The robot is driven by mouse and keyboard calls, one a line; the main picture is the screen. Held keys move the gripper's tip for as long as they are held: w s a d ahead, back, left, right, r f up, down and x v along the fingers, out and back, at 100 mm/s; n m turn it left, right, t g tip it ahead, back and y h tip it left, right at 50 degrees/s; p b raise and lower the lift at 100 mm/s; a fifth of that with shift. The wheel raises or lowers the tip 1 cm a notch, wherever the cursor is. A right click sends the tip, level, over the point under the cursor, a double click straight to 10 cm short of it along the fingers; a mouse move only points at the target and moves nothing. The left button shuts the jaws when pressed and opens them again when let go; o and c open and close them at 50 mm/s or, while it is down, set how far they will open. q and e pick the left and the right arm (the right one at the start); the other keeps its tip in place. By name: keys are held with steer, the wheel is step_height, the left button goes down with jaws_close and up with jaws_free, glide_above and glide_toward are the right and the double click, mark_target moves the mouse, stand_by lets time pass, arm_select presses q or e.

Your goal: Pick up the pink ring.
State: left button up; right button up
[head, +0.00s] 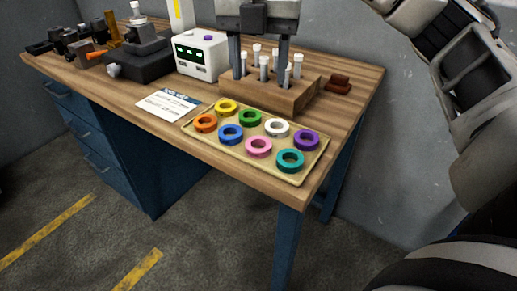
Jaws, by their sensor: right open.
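The pink ring (259,154) lies flat in the front row of a shallow tan tray (313,170), between the blue ring (230,139) and the teal ring (291,166). My right gripper (260,78) points down at the top middle of the head view, its two dark fingers apart. It appears behind and above the pink ring, by the wooden block with pegs, and holds nothing that I can see. My left gripper is not in view.
Orange, yellow, green, white and purple rings share the tray. A wooden block (285,99) with several upright white-topped pegs stands behind it. A paper card (168,104) and a white device (201,56) are to the left. The bench's front edge is close to the tray.

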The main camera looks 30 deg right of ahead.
glide_above(259, 137)
steer(key=s+a, duration=0.1)
steer(key=s, duration=0.1)
steer(key=f, duration=1)
steer(key=shift+a, duration=0.2)
steer(key=shift+w+d+f, duration=0.1)
steer(key=shift+w+f, duration=0.05)
steer(key=shift+f, duration=2.5)
steer(key=c, duration=0.7)
